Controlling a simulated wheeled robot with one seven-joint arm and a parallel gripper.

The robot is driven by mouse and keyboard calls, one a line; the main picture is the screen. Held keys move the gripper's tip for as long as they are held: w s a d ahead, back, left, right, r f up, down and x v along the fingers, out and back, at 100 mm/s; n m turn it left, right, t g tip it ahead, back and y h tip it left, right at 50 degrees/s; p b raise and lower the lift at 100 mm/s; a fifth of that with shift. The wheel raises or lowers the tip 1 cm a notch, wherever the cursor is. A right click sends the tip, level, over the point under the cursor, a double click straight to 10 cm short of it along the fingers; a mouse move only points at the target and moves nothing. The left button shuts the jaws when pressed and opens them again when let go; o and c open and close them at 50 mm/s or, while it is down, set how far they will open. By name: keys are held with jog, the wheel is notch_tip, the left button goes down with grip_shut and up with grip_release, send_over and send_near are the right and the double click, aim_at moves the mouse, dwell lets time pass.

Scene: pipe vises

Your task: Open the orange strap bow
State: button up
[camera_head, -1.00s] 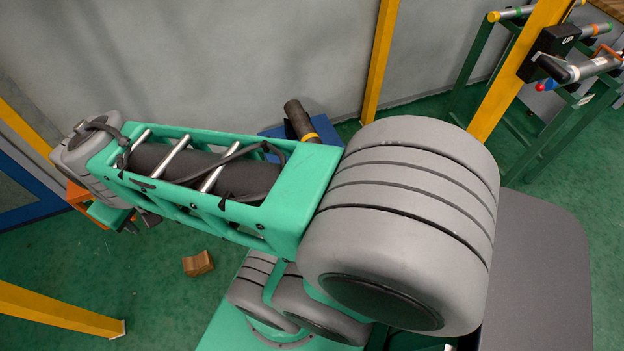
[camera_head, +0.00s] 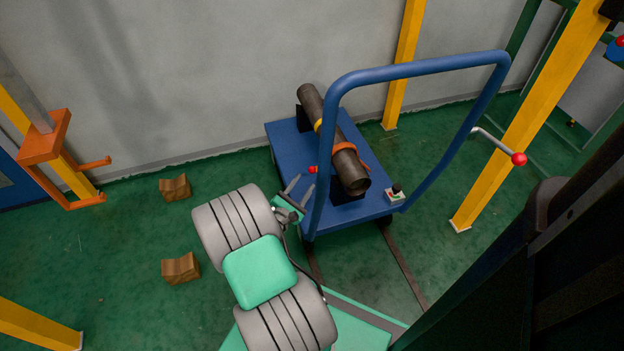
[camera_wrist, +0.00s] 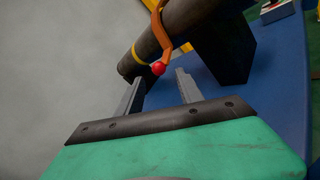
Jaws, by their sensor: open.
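The orange strap bow (camera_head: 345,147) lies across a dark pipe (camera_head: 326,119) on a blue cart (camera_head: 284,133). Its red knob (camera_head: 313,169) is on the pipe's left side. In the wrist view the orange strap (camera_wrist: 157,32) curves over the pipe (camera_wrist: 181,25) and ends in the red knob (camera_wrist: 158,69). My gripper (camera_head: 301,185) is open and empty, just below and left of the knob. In the wrist view the knob shows between and just beyond the tips of my gripper (camera_wrist: 159,77). I see no contact with it.
A blue cart handle (camera_head: 420,69) arches up just right of my gripper. A yellow band (camera_head: 319,125) circles the pipe. A small box with a dark knob (camera_head: 396,193) sits at the cart's right corner. Wooden blocks (camera_head: 181,268) lie on the floor. An orange bracket (camera_head: 47,142) is at left.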

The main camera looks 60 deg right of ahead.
aim_at(312, 168)
jog(key=d+b, duration=0.2)
jog(key=d, duration=0.4)
jog(key=shift+d, duration=0.2)
jog(key=shift+d+r+b, duration=0.1)
jog(key=shift+d+b, duration=0.2)
jog(key=shift+d, duration=0.3)
grip_shut()
jog(key=shift+w+r, duration=0.1)
dwell(0.8)
